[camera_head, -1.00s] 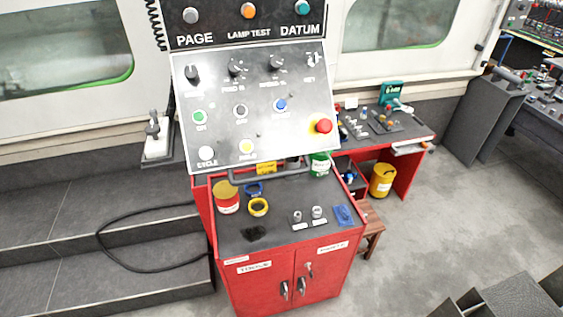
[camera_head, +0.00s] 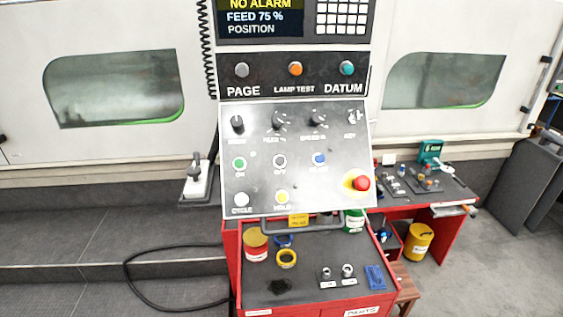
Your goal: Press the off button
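The control panel (camera_head: 300,187) is a tilted light-grey plate in the middle of the head view. The off button (camera_head: 280,161) is a dark round button with a pale ring in its middle row, labelled OFF below. The green ON button (camera_head: 239,163) is to its left and a blue button (camera_head: 319,159) to its right. Below are a white CYCLE button (camera_head: 241,199) and a yellow HOLD button (camera_head: 282,197). A red mushroom button (camera_head: 361,183) is at the lower right. Neither of my grippers is in view.
A red cabinet (camera_head: 233,262) with a dark top holding cans, tape rolls and small parts stands below the panel. A black cable (camera_head: 150,300) lies on the left platform. A red workbench (camera_head: 446,237) and a yellow bucket (camera_head: 417,243) are to the right.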

